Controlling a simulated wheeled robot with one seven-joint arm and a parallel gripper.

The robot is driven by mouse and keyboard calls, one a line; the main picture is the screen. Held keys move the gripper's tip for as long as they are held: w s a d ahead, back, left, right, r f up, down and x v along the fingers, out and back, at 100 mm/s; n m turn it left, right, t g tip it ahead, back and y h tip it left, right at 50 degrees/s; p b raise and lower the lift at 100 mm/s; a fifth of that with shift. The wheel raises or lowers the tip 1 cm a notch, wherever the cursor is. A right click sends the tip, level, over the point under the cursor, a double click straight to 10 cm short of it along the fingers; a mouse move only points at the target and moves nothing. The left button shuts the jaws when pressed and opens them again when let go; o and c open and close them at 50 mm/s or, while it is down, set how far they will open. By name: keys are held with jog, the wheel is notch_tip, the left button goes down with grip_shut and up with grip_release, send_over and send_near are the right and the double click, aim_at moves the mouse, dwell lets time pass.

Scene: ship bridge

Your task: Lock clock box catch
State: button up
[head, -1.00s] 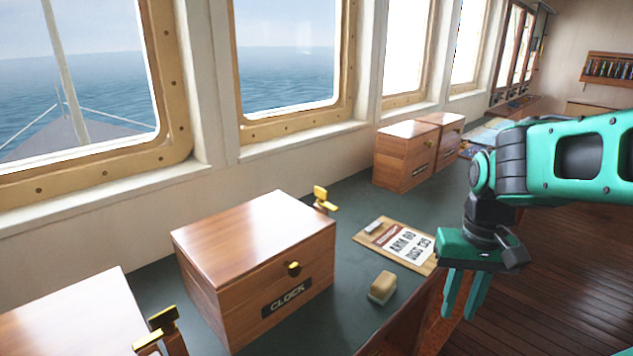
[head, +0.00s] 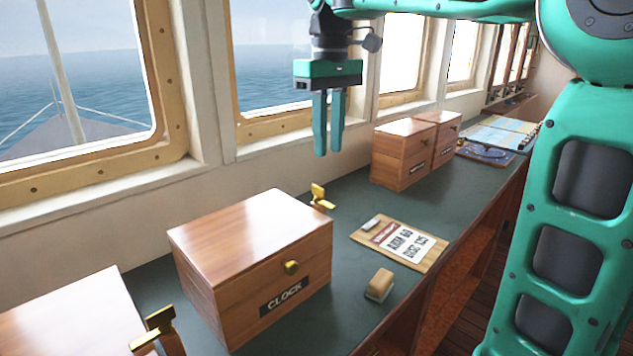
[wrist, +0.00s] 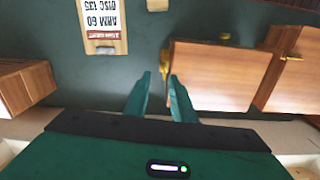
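The clock box (head: 250,235) is a closed wooden box with a CLOCK plate (head: 284,296) and a brass knob (head: 291,267) on its front. A brass catch (head: 319,193) stands at the box's right end; I cannot tell whether it is engaged. My gripper (head: 329,152) points down, open and empty, above and beyond that catch, near the windows. In the wrist view, the fingers (wrist: 159,78) are apart; the clock box (wrist: 215,75) is right of them and the catch (wrist: 163,60) shows just past their tips.
Another wooden box (head: 75,318) is at the lower left, with a brass catch (head: 155,328) beside it. A card on a board (head: 400,242) and a small block (head: 379,285) lie right of the clock box. Two more boxes (head: 402,155) stand farther back. Green counter lies between.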

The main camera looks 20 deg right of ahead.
aim_at(323, 196)
jog(key=shift+w+a+f+n, duration=0.3)
jog(key=shift+w+a+f, duration=0.4)
jog(key=shift+a, duration=0.1)
notch_tip(323, 196, down, 8)
jog(key=shift+s+f, duration=0.1)
jog(key=shift+s, duration=0.05)
jog(key=shift+c, duration=0.6)
grip_shut()
